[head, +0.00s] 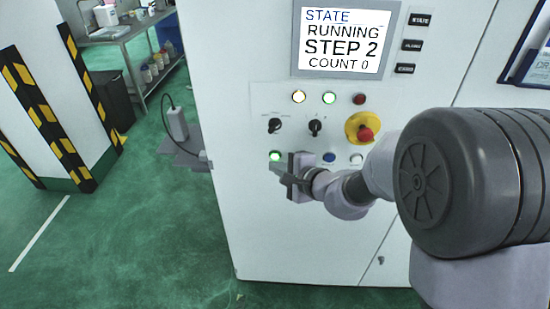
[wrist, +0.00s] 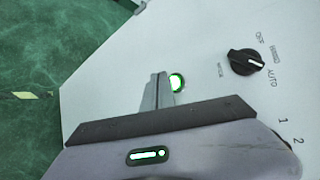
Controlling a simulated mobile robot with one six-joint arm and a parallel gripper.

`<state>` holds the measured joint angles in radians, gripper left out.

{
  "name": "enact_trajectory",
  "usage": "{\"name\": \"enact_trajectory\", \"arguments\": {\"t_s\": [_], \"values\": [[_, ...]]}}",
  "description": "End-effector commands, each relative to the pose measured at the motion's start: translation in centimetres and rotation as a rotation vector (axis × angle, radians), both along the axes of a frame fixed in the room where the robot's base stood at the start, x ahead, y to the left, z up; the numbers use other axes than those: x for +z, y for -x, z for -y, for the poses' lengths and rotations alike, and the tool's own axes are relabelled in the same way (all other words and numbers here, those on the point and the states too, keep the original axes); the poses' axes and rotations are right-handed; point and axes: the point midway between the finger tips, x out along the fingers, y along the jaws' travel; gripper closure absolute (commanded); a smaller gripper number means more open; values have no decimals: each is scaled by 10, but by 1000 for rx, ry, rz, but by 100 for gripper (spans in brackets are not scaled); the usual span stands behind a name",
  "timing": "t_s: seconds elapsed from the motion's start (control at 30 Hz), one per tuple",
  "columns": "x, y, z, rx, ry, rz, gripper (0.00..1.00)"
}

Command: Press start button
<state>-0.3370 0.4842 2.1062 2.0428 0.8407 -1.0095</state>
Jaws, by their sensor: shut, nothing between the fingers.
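The start button is most likely the green lit button (head: 275,156) at the lower left of the white cabinet's panel; its label is too small to read. In the wrist view the green button (wrist: 177,82) glows right beside my fingertips. My gripper (head: 275,168) is shut and empty, with its fingertips just below the button in the head view. In the wrist view my gripper (wrist: 160,80) covers part of the button's left edge. I cannot tell whether the fingers touch it. The screen (head: 341,40) reads "STATE RUNNING STEP 2 COUNT 0".
A red emergency stop (head: 366,134) on a yellow ring sits right of two black rotary switches (head: 275,126). A blue button (head: 329,157) and a white button (head: 356,159) are right of the green one. A grey bracket (head: 185,150) juts from the cabinet's left side. Green floor lies open left.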

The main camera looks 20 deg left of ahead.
Motion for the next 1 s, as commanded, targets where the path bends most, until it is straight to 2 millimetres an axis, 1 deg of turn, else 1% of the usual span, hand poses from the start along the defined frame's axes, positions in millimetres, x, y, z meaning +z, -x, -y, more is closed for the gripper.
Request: {"name": "enact_trajectory", "arguments": {"t_s": [0.07, 0.3, 0.43, 0.53, 1.0], "values": [[-4, 8, 2, 0, -1, 1, 100], [-3, 31, 7, 0, -1, 1, 100], [-3, 41, 10, 0, -1, 1, 100], [-1, 43, 10, 0, -1, -1, 100], [-1, 43, 10, 0, 0, 0, 100]]}}
